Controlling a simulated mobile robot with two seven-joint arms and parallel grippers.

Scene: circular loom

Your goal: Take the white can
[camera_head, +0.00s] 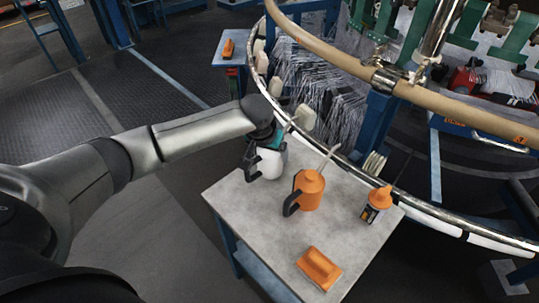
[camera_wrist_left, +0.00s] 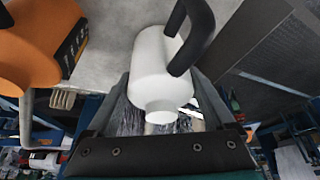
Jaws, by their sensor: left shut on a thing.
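The white can (camera_head: 271,163) stands at the back left corner of the small grey table (camera_head: 245,205), with a dark handle on its left. My left gripper (camera_head: 265,141) reaches down to its top from the left. In the left wrist view the white can (camera_wrist_left: 160,65) lies between the two fingers of my left gripper (camera_wrist_left: 165,98), which are shut on it. Its dark handle (camera_wrist_left: 195,35) shows beside it. I cannot tell whether the can is lifted off the table. My right gripper is not in view.
An orange can (camera_head: 310,190) with a dark handle and long spout stands near the table's middle. The loom's metal ring (camera_head: 345,158) curves close behind the table.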

